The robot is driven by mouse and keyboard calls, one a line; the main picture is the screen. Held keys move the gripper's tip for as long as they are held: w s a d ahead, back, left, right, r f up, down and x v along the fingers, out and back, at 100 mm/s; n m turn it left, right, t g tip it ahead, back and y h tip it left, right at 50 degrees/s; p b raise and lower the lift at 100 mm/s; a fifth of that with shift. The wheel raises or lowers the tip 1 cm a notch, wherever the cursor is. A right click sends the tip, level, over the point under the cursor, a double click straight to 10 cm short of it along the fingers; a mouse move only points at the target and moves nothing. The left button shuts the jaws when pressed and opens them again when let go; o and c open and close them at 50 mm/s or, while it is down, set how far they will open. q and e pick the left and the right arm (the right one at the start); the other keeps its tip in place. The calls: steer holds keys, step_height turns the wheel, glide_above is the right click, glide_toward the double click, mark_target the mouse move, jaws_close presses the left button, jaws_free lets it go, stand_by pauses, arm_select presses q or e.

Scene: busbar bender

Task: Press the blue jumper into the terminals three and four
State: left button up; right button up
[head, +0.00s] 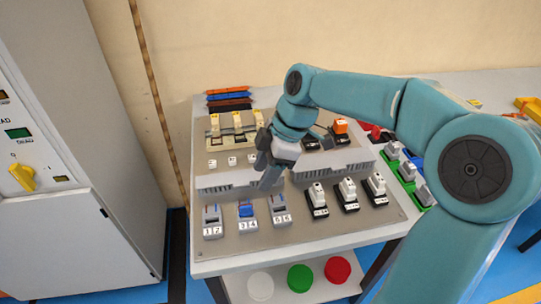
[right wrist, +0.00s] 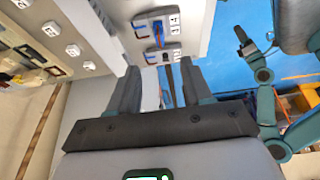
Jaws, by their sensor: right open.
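The blue jumper (head: 246,210) sits on the terminal block marked 3 and 4 (head: 248,225), in the front row of the grey panel. How deep it sits cannot be told. My right gripper (head: 268,180) points down just behind this block, above the panel, apart from the jumper. In the right wrist view its two fingers (right wrist: 155,88) are spread with nothing between them. Terminal blocks (right wrist: 157,28) show beyond the fingertips, one with blue on it. A teal arm, apparently my left, shows at the right of that view, with its small dark gripper (right wrist: 242,38).
Terminal block 1 and 2 (head: 212,222) stands left of the jumper, block 5 and 6 (head: 280,211) right of it. Several black-and-white switches (head: 347,193) stand farther right. A raised grey duct (head: 225,182) runs behind the blocks.

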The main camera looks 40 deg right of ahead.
steer(key=shift+v, duration=1.8)
